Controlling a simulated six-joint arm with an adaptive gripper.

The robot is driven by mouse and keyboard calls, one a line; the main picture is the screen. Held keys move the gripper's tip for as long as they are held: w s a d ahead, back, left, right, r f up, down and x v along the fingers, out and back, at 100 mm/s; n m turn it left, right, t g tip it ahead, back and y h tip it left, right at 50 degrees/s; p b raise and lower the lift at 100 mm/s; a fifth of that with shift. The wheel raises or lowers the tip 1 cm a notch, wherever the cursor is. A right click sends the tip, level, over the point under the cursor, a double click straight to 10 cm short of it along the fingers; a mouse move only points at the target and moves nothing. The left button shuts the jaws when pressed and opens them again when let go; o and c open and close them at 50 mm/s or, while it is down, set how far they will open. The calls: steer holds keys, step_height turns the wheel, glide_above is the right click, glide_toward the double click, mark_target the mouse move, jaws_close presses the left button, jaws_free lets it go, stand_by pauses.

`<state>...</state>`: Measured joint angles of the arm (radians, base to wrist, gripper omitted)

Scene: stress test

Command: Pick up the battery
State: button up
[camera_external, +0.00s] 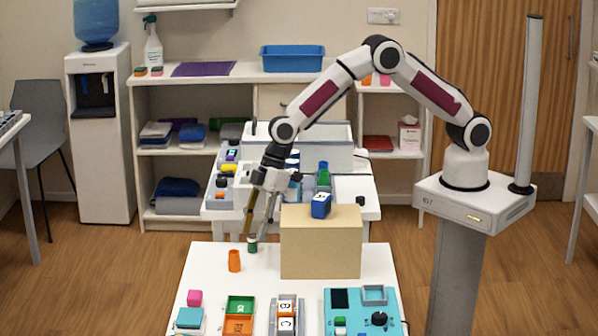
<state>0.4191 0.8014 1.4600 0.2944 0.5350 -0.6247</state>
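My gripper (256,237) points down over the white table, left of a cardboard-coloured box. Its two fingers look spread apart. A small dark green and white cylinder (252,246) stands upright on the table right at the fingertips; I cannot tell whether a finger touches it. An orange cylinder (234,261) stands upright just in front and to the left. A blue block with a white label (320,205) sits on top of the box. I cannot tell for sure which of these is the battery; none has readable markings.
The tan box (320,243) stands right of my gripper. A cluttered table (364,199) stands behind.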

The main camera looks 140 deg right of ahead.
mark_target(252, 236)
steer(key=shift+x, duration=1.65)
steer(key=shift+r, duration=0.1)
jaws_close()
